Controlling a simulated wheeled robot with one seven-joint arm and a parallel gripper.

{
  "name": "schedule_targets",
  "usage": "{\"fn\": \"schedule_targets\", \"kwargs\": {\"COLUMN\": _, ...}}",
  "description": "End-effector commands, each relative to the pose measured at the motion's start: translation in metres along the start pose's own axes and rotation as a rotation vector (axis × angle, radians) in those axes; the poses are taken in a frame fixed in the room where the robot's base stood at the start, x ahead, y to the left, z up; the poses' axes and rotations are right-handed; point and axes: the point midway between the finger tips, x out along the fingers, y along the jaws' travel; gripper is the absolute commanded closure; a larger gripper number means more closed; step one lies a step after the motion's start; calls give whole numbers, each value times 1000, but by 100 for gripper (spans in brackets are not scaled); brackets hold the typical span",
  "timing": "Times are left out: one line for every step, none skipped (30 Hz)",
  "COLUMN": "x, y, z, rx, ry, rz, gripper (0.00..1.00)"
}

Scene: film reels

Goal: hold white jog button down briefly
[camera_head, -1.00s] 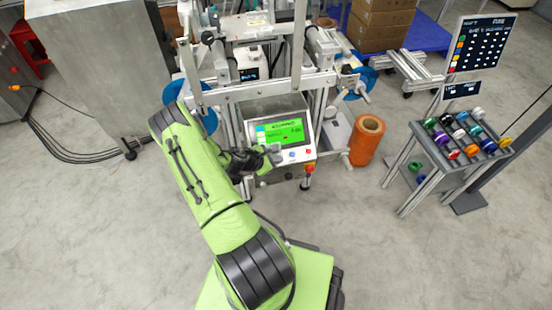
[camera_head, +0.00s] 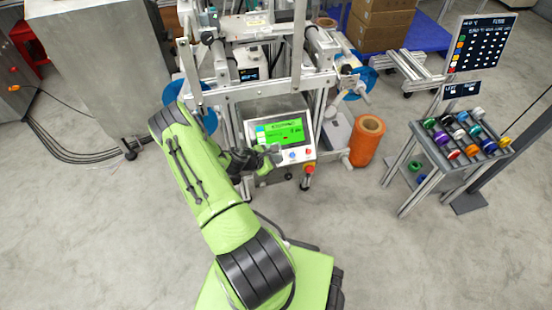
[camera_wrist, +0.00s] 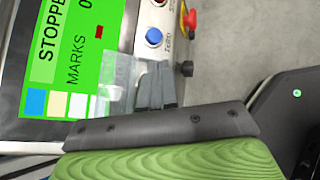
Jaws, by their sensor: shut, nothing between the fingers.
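The control panel (camera_head: 252,131) has a green screen (camera_head: 284,131). In the wrist view the screen (camera_wrist: 70,50) reads "STOPPED" and "MARKS". My gripper (camera_head: 273,152) is shut and empty, with its fingertips at the panel's lower strip, left of the blue button (camera_head: 292,155). In the wrist view the grey fingers (camera_wrist: 155,85) lie over the strip beside the blue button (camera_wrist: 154,37). The white jog button cannot be made out; the fingers may hide it. I cannot tell whether the fingertips touch the panel.
A red button (camera_head: 308,152) and a red emergency stop (camera_head: 309,168) sit right of the blue button. An orange roll (camera_head: 367,140) stands right of the machine. A rack of coloured reels (camera_head: 420,165) is farther right, with open floor between.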

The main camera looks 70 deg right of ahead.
Motion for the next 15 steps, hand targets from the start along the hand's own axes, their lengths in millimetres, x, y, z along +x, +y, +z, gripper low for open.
{"fn": "schedule_targets", "kwargs": {"x": 1, "y": 7, "z": -11, "rx": 3, "ry": 25, "rz": 21, "gripper": 100}}
{"fn": "schedule_targets", "kwargs": {"x": 0, "y": 7, "z": -10, "rx": 3, "ry": 25, "rz": 21, "gripper": 100}}
{"fn": "schedule_targets", "kwargs": {"x": -2, "y": 7, "z": -10, "rx": 3, "ry": 26, "rz": 21, "gripper": 100}}
{"fn": "schedule_targets", "kwargs": {"x": -4, "y": 8, "z": -10, "rx": 3, "ry": 26, "rz": 22, "gripper": 100}}
{"fn": "schedule_targets", "kwargs": {"x": -6, "y": 8, "z": -9, "rx": 2, "ry": 26, "rz": 22, "gripper": 100}}
{"fn": "schedule_targets", "kwargs": {"x": -7, "y": 8, "z": -9, "rx": 2, "ry": 26, "rz": 23, "gripper": 100}}
{"fn": "schedule_targets", "kwargs": {"x": -8, "y": 8, "z": -9, "rx": 2, "ry": 26, "rz": 23, "gripper": 100}}
{"fn": "schedule_targets", "kwargs": {"x": -8, "y": 8, "z": -9, "rx": 2, "ry": 26, "rz": 23, "gripper": 100}}
{"fn": "schedule_targets", "kwargs": {"x": -8, "y": 8, "z": -9, "rx": 2, "ry": 26, "rz": 23, "gripper": 100}}
{"fn": "schedule_targets", "kwargs": {"x": -8, "y": 8, "z": -9, "rx": 2, "ry": 26, "rz": 24, "gripper": 100}}
{"fn": "schedule_targets", "kwargs": {"x": -8, "y": 8, "z": -9, "rx": 2, "ry": 26, "rz": 24, "gripper": 100}}
{"fn": "schedule_targets", "kwargs": {"x": -8, "y": 9, "z": -10, "rx": 2, "ry": 26, "rz": 24, "gripper": 100}}
{"fn": "schedule_targets", "kwargs": {"x": -8, "y": 9, "z": -10, "rx": 2, "ry": 26, "rz": 25, "gripper": 100}}
{"fn": "schedule_targets", "kwargs": {"x": -8, "y": 9, "z": -9, "rx": 2, "ry": 26, "rz": 25, "gripper": 100}}
{"fn": "schedule_targets", "kwargs": {"x": -10, "y": 8, "z": -8, "rx": 2, "ry": 26, "rz": 25, "gripper": 100}}
